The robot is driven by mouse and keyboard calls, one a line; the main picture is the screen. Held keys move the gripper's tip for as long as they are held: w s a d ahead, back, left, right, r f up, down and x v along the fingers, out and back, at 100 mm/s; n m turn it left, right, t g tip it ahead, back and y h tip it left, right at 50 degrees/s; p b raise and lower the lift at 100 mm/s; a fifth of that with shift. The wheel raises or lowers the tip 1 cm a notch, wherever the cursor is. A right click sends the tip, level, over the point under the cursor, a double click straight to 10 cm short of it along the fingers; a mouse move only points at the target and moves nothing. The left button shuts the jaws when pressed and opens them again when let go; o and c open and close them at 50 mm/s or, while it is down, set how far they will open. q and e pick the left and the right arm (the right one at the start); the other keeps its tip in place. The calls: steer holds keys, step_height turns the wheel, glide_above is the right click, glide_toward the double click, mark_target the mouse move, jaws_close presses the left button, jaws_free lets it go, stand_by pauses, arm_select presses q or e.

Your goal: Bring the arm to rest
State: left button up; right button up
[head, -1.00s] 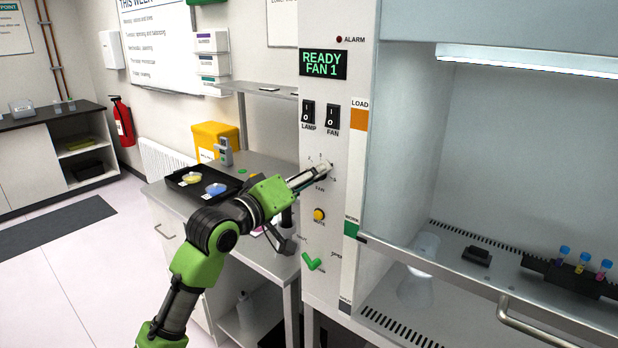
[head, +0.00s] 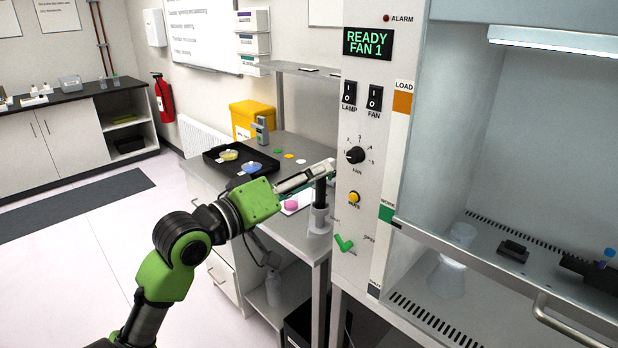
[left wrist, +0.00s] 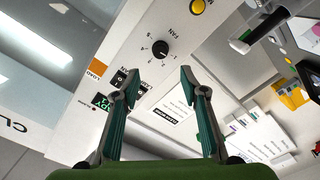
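My left gripper (head: 322,170) is just left of the cabinet's control panel (head: 350,218) in the head view, apart from the black fan knob (head: 355,155). In the left wrist view its two fingers (left wrist: 161,80) are spread, with nothing between them. The fan knob (left wrist: 160,48) shows beyond the fingertips there, clear of both. My green and black left arm (head: 180,245) reaches up from the lower left, bent at the elbow. The display (head: 369,43) reads "READY FAN 1". My right gripper is in neither view.
The side bench (head: 310,240) lies behind my left arm, with a black tray (head: 215,165) of dishes and a yellow bin (head: 250,118). The cabinet's sash bar (head: 470,265) juts out at the right. Open floor (head: 60,270) lies at the left.

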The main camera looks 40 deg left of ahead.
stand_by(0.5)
